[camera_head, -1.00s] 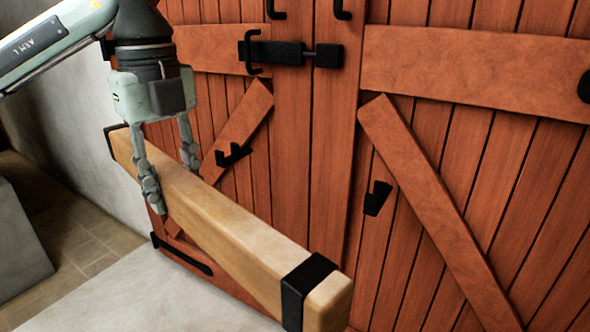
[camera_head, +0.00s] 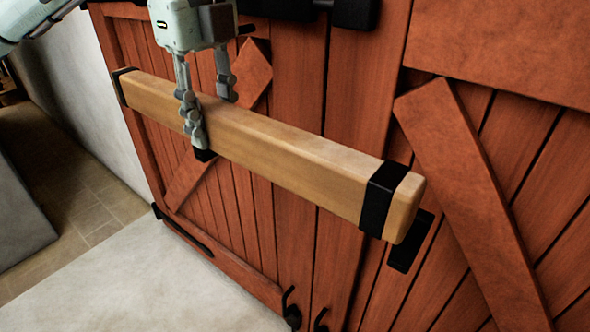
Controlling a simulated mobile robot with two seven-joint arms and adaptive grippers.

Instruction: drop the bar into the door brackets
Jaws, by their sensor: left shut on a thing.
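The bar (camera_head: 285,158) is a light wooden beam with a black band near each end. My left gripper (camera_head: 208,112) is shut on it, left of its middle, one finger on each side. The bar is held in front of the red-brown double door, slanting down to the right in the picture. I cannot tell whether the bar touches either bracket. My right gripper is not in view.
The double door (camera_head: 300,235) fills most of the view, with raised diagonal braces (camera_head: 470,200). A black bolt (camera_head: 352,12) sits at the top, and dark handles (camera_head: 291,308) are low on the door. Pale floor (camera_head: 130,285) is clear below. A grey block (camera_head: 20,220) stands far left.

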